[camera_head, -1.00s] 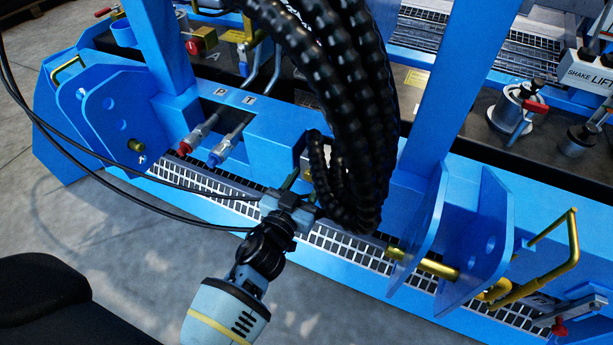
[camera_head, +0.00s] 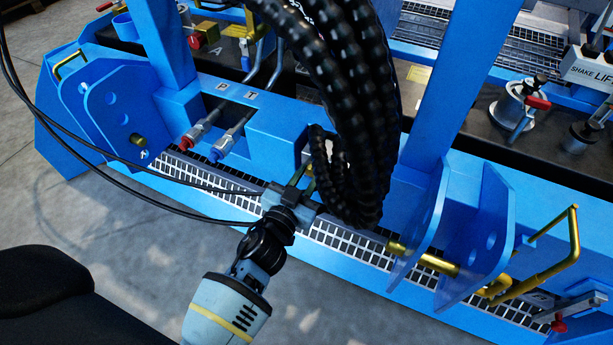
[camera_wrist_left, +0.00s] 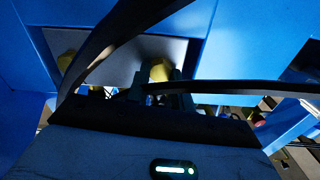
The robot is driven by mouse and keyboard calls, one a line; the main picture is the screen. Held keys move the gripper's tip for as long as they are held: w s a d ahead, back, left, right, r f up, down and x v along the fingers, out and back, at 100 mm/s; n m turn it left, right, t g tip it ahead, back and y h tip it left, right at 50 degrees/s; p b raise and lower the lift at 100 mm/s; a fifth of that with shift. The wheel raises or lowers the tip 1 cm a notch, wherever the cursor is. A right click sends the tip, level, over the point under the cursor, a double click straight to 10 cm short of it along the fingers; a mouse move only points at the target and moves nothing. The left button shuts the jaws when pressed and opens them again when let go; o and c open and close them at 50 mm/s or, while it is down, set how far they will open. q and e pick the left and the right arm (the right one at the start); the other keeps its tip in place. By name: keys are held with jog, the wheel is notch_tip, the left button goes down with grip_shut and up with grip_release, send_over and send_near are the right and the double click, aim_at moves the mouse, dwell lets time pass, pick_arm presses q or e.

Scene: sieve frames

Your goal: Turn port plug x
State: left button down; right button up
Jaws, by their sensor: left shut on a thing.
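My left gripper (camera_head: 303,177) comes up from the bottom of the head view and reaches the front of the blue frame (camera_head: 280,135), beside the thick black hoses. In the left wrist view its dark fingers (camera_wrist_left: 160,88) are shut on a small yellow-brass piece, which I take to be port plug x (camera_wrist_left: 159,70). The piece sits in front of a dark plate (camera_wrist_left: 120,62) in a blue recess. The fingers and hoses hide most of it in the head view. Which way it is turned cannot be told. My right gripper is not in view.
Thick black hoses (camera_head: 345,90) hang close to the right of my left gripper. Thin black cables (camera_head: 180,208) cross over my left wrist. Red and blue hose couplings (camera_head: 220,145) lie to the left, and blue brackets with a brass pin (camera_head: 430,262) stand to the right.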

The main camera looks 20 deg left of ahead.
pick_arm(q)
jog(key=shift+m, duration=1.1)
jog(key=m, duration=0.2)
jog(key=shift+m, duration=0.4)
jog(key=m, duration=1.1)
jog(key=shift+b, duration=0.4)
jog(key=shift+m, duration=0.4)
